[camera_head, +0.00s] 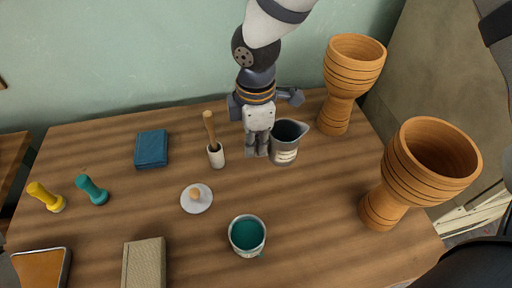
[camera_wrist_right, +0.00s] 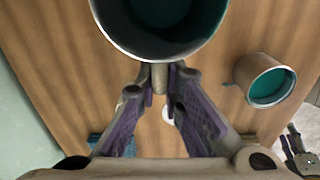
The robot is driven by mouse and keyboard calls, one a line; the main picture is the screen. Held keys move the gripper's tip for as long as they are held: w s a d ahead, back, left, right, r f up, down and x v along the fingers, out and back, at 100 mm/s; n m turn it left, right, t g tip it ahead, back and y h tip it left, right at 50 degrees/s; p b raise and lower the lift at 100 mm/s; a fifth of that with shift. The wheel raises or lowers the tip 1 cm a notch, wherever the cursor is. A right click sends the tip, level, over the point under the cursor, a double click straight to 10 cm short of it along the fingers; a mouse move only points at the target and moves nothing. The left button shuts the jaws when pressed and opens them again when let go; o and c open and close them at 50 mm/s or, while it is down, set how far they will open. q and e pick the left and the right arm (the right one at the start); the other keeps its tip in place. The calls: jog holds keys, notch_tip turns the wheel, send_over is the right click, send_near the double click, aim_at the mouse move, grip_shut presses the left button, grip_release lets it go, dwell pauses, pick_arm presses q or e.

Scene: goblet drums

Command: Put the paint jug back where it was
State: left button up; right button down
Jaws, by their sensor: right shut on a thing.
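The paint jug (camera_head: 285,143) is a grey metal jug with a pale label, at the back middle of the table. My right gripper (camera_head: 257,152) is at its left side, shut on its handle (camera_wrist_right: 160,77). The jug is upright, its spout toward the right. The wrist view shows the jug's rim and dark teal inside (camera_wrist_right: 165,12). I cannot tell whether its base touches the table. What looks like my left gripper (camera_wrist_right: 298,150) shows small at the edge of the wrist view; its jaws are unclear.
Two wooden goblet drums (camera_head: 352,75) (camera_head: 420,165) stand on the right. An open pot of teal paint (camera_head: 247,235) is at the front. A mallet in a white cup (camera_head: 216,156), a white lid (camera_head: 196,199) and a blue box (camera_head: 151,149) lie left. Table between jug and pot is clear.

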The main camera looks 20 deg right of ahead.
jog(key=f, duration=0.2)
jog(key=w+d+f, duration=0.1)
jog(key=f, duration=0.1)
jog(key=w+f+b, duration=0.1)
jog(key=f, duration=0.1)
jog(key=shift+d, duration=0.3)
pick_arm(q)
jog(key=shift+s+f, duration=0.65)
pick_arm(e)
jog(key=shift+r, duration=0.1)
jog(key=c, duration=1.7)
grip_release()
jog(key=shift+f, duration=0.2)
